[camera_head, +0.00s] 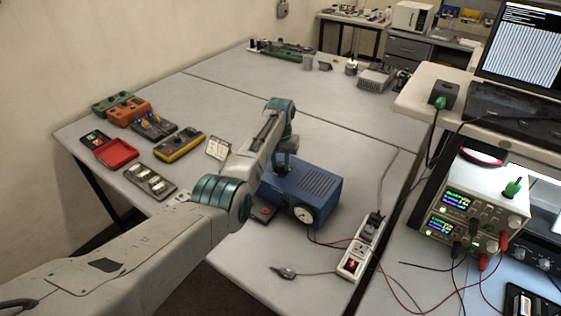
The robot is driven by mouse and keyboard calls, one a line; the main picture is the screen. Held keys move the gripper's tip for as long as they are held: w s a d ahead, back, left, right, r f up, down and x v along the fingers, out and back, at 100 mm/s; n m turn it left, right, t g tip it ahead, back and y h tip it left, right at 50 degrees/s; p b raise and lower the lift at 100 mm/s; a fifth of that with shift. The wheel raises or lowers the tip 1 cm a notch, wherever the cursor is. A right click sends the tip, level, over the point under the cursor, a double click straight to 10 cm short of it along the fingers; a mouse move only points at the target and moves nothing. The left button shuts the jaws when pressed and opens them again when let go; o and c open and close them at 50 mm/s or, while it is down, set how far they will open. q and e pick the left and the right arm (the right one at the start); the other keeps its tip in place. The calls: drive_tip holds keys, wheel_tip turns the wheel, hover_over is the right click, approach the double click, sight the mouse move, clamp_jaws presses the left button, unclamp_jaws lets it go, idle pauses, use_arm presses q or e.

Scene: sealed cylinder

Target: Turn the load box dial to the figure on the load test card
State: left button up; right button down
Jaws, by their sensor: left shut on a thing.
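The blue load box (318,190) stands on the grey table in the middle, with vent slots on top. A round white face with markings (304,215) is on its front side. My left arm reaches over from the lower left, and my left gripper (281,164) points down at the left part of the box top. It is shut on what looks like the dial there; fingers and dial are mostly hidden, and the setting cannot be read. A small white card (217,148) stands left of the box; its writing is too small to read. My right gripper is out of view.
Several handheld meters, including a yellow one (180,144), and a red tray (115,154) lie at the left. A power strip (358,250) with cables lies right of the box. Instruments (473,205) stand at the right.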

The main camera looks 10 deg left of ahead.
use_arm(q)
drive_tip(key=n, duration=0.3)
drive_tip(key=shift+r+p, duration=0.1)
drive_tip(key=shift+p, duration=0.25)
drive_tip(key=n, duration=0.5)
drive_tip(key=shift+n+p, duration=0.35)
drive_tip(key=shift+n, duration=0.05)
drive_tip(key=n, duration=0.3)
drive_tip(key=shift+n, duration=0.3)
drive_tip(key=n, duration=0.5)
drive_tip(key=shift+n, duration=0.3)
drive_tip(key=n, duration=0.5)
drive_tip(key=shift+r+n, duration=0.1)
drive_tip(key=shift+n, duration=0.2)
